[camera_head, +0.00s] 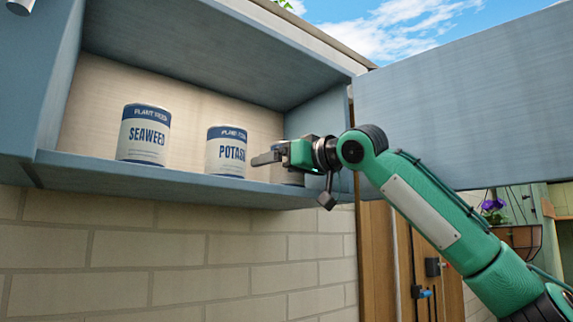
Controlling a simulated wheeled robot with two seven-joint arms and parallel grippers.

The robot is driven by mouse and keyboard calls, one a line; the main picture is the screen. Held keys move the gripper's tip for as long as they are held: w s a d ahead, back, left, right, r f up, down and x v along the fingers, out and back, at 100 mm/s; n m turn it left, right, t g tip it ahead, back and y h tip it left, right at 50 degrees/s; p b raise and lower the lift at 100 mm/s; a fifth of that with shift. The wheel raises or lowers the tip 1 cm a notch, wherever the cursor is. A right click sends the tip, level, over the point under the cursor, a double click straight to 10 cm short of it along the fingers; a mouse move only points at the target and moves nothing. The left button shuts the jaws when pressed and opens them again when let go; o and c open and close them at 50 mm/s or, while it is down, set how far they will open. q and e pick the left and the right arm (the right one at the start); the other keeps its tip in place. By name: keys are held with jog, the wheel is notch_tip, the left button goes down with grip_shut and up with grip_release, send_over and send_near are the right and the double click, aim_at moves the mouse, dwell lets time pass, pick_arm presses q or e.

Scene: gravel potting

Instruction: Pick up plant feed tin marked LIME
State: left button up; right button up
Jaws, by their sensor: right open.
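A third tin (288,178) stands at the right end of the shelf, mostly hidden behind my right gripper; its label cannot be read. My right gripper (266,156) is open, its fingers pointing left in front of the shelf. A white and blue tin marked SEAWEED (144,134) stands upright further left. No LIME marking is readable. My left gripper is not in view.
The tins stand in a blue open wall cabinet (110,170) above a pale brick wall. Its door (460,100) is swung open to the right, behind my right arm. A hanging basket with purple flowers (495,212) is at the far right.

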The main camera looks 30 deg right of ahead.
jog(key=shift+d, duration=0.1)
jog(key=c, duration=1.3)
jog(key=shift+s+r, duration=0.1)
